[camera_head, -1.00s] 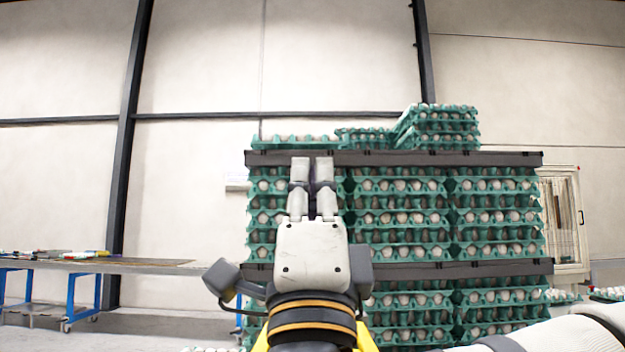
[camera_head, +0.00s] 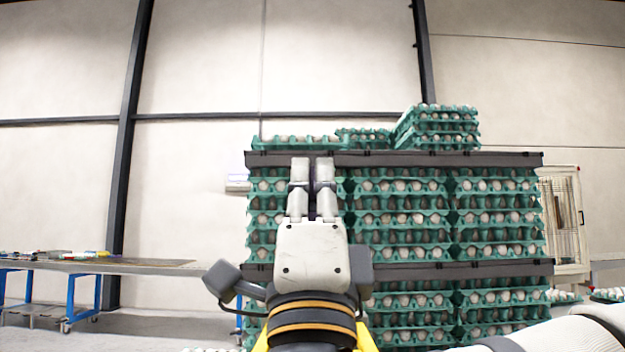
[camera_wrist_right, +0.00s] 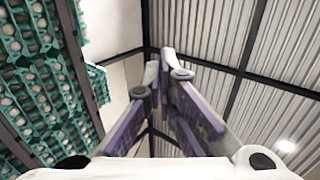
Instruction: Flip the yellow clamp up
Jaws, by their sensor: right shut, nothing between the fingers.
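My right gripper (camera_head: 312,162) points upward in the middle of the head view, in front of the egg stack. Its two fingers are together with nothing between them. The right wrist view also shows its fingers (camera_wrist_right: 160,70) closed and empty, with purple inner pads. I cannot make out a yellow clamp for certain in either view. Yellow pieces show low beside my right wrist, but they are partly hidden and I cannot tell what they belong to. My left gripper is not in view.
A tall stack of green egg trays (camera_head: 400,220) with dark dividers (camera_head: 500,158) stands behind my gripper. A blue-legged table (camera_head: 130,266) with small coloured items is at the left. A pale framed door or cabinet (camera_head: 566,225) stands at the right. Open floor lies at the lower left.

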